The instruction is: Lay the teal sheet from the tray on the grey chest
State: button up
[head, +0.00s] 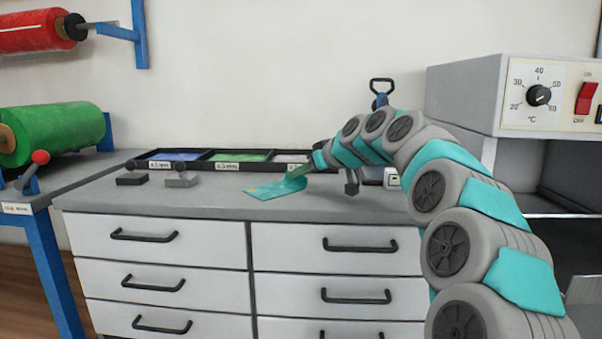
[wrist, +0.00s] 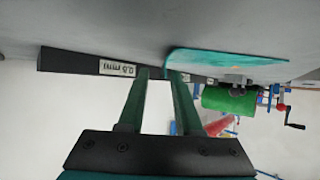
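The teal sheet (head: 270,190) lies on the top of the grey chest (head: 215,203), toward the middle, in front of the tray (head: 228,167). Its right end is partly covered by my gripper. My gripper (head: 291,176) is low over that end. In the wrist view, the two green fingers of my gripper (wrist: 160,74) stand apart with a clear gap between them. There the teal sheet (wrist: 225,63) shows beside the right fingertip; whether they touch I cannot tell.
The tray along the back holds coloured sheets in labelled compartments. Two small dark blocks (head: 180,180) sit left of the sheet. A heater box with a dial (head: 540,95) stands at right. Green (head: 55,132) and red (head: 30,30) rolls hang at left.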

jog(key=v, duration=1.1)
jog(key=shift+s+d+r, duration=0.2)
jog(key=shift+s+d, duration=0.05)
